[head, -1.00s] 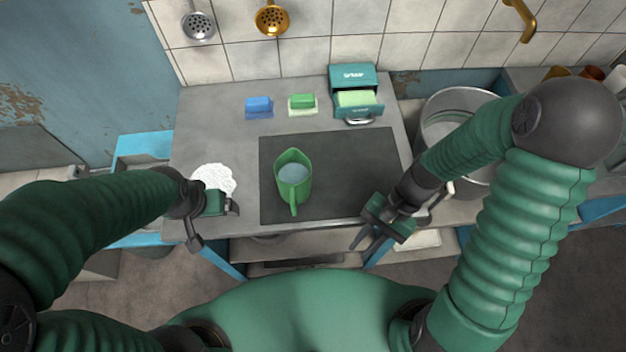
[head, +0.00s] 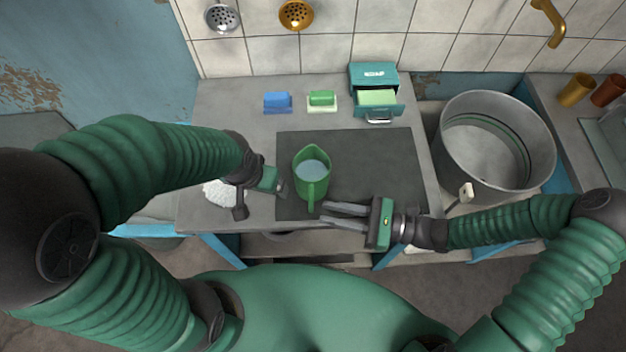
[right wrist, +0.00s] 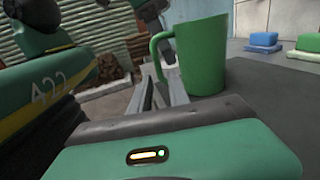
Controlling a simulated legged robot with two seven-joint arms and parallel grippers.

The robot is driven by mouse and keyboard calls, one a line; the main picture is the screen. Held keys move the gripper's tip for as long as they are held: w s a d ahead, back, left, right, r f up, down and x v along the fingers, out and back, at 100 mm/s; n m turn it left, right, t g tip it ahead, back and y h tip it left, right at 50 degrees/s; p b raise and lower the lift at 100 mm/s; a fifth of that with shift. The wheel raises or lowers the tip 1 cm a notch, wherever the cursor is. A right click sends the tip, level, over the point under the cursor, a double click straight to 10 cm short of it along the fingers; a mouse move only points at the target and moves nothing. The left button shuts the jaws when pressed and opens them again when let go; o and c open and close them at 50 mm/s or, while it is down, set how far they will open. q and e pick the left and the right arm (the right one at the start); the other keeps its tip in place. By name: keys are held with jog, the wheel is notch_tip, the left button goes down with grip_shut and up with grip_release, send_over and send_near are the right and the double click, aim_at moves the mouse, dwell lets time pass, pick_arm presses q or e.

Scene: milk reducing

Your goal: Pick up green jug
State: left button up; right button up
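The green jug (head: 311,180) stands upright on the dark mat (head: 375,165) and holds a pale liquid. Its handle points toward me. My right gripper (head: 324,212) is open, with its two fingers apart and pointing left.
A blue sponge (head: 277,103), a green sponge (head: 321,98) and an open teal soap box (head: 373,76) stand along the back. A large metal pot (head: 545,150) stands at right. A white lacy mat (head: 217,193) lies partly under my left arm.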

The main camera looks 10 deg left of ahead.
aim_at(311, 186)
jog(key=a, duration=0.8)
jog(key=shift+a+r, duration=0.25)
jog(key=shift+d, duration=0.1)
grip_shut()
dwell(0.9)
